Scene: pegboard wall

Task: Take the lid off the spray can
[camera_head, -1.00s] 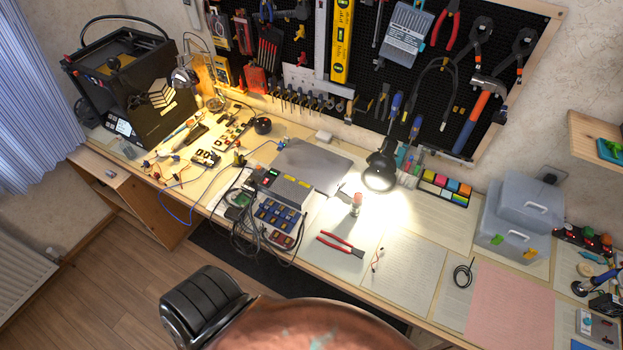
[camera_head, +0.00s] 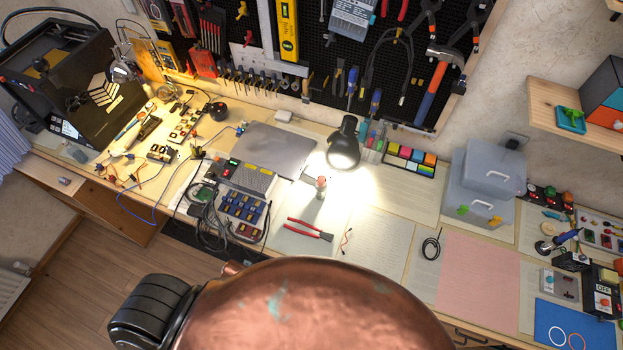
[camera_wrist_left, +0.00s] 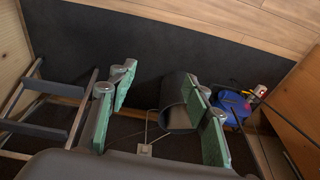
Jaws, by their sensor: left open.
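A small upright can with a reddish top (camera_head: 320,185) stands on the workbench under the lamp in the head view. It looks like the spray can, but it is too small to make out its lid. My left gripper (camera_wrist_left: 160,108) shows in the left wrist view, with green-padded fingers spread apart and nothing between them. It faces the floor area, away from the benchtop can. My left gripper does not show in the head view. My right gripper is in neither view.
A black lamp (camera_head: 343,142) leans close behind the can. Red-handled pliers (camera_head: 309,229) lie in front, and a switch box (camera_head: 243,178) with cables stands left. Papers (camera_head: 378,242) lie flat to the right. The wrist view shows a grey bin (camera_wrist_left: 172,95) and a blue object (camera_wrist_left: 232,105).

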